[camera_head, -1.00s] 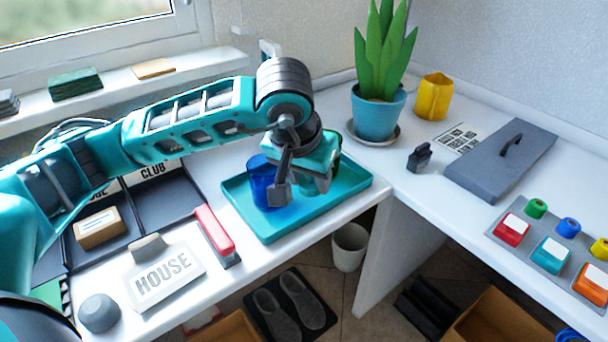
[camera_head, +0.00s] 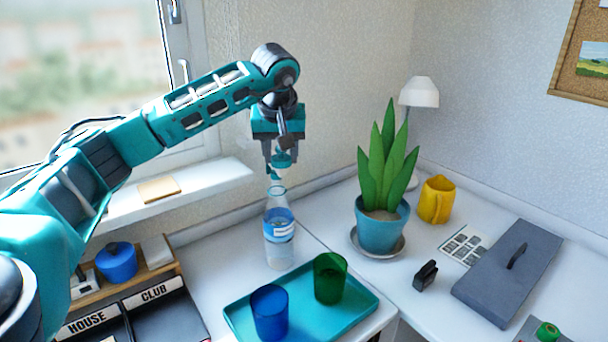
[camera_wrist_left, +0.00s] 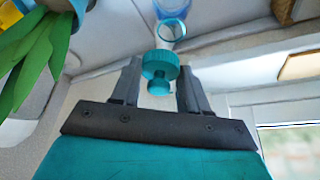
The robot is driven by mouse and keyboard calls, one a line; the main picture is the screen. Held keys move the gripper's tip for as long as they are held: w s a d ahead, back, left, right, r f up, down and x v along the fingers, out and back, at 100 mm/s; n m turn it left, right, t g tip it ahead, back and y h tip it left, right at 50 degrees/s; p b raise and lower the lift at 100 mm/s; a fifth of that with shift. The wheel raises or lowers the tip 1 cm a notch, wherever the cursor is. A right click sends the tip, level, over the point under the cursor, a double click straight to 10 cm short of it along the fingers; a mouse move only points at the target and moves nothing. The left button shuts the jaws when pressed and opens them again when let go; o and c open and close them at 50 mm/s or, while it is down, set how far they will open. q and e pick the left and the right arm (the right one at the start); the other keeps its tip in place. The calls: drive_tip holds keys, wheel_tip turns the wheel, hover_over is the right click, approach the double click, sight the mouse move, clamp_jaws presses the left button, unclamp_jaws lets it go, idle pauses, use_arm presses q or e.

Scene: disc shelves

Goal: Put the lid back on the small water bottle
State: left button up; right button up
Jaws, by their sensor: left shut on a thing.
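A clear small water bottle (camera_head: 279,250) with a blue band and white label stands upright behind the tray, its mouth uncovered. My left gripper (camera_head: 280,159) is shut on the teal lid (camera_head: 282,160) and holds it above the bottle's mouth, apart from it. In the left wrist view, the lid (camera_wrist_left: 160,66) sits between the fingertips of the gripper (camera_wrist_left: 158,72), its small knob toward the palm. The bottle's open mouth (camera_wrist_left: 171,29) shows beyond the lid there. My right gripper is not in view.
A teal tray (camera_head: 353,317) holds a blue cup (camera_head: 269,312) and a green cup (camera_head: 330,278) in front of the bottle. A potted plant (camera_head: 381,228) stands to the right. The windowsill (camera_head: 215,182) is behind on the left.

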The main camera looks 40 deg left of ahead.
sight(275, 159)
use_arm(q)
drive_tip(key=shift+a+r+n, duration=0.3)
drive_tip(key=shift+a+r, duration=0.4)
drive_tip(key=shift+a, duration=0.1)
drive_tip(key=shift+a+f, duration=0.1)
drive_tip(key=shift+f, duration=0.05)
drive_tip(key=shift+f+b, duration=0.3)
drive_tip(key=shift+b, duration=0.15)
wheel_tip(275, 159, down, 3)
drive_tip(key=b, duration=0.3)
drive_tip(key=shift+r, duration=0.15)
drive_tip(key=shift+f+b, duration=0.35)
drive_tip(key=shift+b, duration=0.2)
drive_tip(key=shift+f, duration=1)
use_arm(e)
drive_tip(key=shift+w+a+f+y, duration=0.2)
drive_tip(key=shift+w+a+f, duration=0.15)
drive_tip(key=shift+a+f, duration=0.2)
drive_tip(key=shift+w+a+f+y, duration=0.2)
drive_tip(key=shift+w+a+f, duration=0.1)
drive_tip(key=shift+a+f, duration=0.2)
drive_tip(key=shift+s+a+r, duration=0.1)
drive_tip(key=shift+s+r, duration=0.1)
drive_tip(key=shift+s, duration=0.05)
